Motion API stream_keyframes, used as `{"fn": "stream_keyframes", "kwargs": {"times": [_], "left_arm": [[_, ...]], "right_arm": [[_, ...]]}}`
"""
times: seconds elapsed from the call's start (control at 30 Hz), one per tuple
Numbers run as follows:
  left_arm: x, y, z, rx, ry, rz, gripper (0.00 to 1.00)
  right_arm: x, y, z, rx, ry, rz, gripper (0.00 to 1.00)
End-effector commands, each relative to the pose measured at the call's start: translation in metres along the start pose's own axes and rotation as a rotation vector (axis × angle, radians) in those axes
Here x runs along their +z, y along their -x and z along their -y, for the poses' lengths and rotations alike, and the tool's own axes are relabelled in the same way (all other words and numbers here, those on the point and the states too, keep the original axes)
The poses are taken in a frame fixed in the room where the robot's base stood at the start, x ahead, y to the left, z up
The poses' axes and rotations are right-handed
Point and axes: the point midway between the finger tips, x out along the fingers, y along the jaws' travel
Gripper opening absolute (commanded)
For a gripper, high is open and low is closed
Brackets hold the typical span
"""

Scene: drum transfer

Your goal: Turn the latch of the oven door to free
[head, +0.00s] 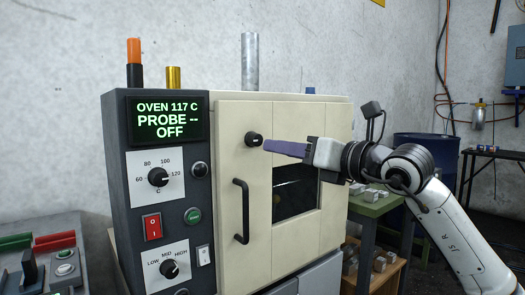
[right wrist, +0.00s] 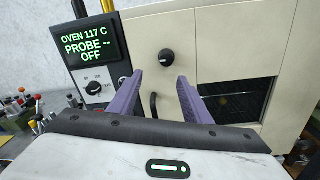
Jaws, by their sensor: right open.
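The oven (head: 227,125) is a cream box with a dark control panel on its left. The latch (head: 253,139) is a round black knob with a small light mark, high on the oven door (head: 257,190). It also shows in the right wrist view (right wrist: 166,57), just beyond and between my fingertips. My right gripper (head: 267,146) comes from the right with its purple fingers pointing at the latch. In the right wrist view its fingers (right wrist: 160,79) are apart with nothing between them. Whether the fingertips touch the latch is not clear. My left gripper is not in view.
A black door handle (head: 240,211) stands below the latch, and a dark window (head: 296,190) lies to its right. The control panel display (head: 167,118) reads OVEN 117 C, PROBE --, OFF. A green table (head: 375,205) with metal blocks stands to the right.

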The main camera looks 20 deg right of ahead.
Motion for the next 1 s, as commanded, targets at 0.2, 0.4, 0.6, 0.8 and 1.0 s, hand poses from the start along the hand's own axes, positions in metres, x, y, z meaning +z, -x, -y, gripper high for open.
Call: {"fn": "stream_keyframes", "kwargs": {"times": [0.2,0.4,0.6,0.8,1.0], "left_arm": [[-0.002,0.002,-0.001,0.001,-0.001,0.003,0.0],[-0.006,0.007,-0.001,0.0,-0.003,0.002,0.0],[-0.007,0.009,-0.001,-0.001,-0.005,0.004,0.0],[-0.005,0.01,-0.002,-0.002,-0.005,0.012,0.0],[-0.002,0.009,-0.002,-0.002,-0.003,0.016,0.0]], "right_arm": [[0.016,-0.011,0.009,-0.046,0.031,0.021,0.44],[0.017,-0.049,0.009,-0.043,0.03,0.02,0.44],[0.018,-0.081,0.011,-0.042,0.03,0.021,0.44],[0.017,-0.096,0.011,-0.041,0.032,0.022,0.44],[0.016,-0.098,0.012,-0.042,0.033,0.023,0.44]]}}
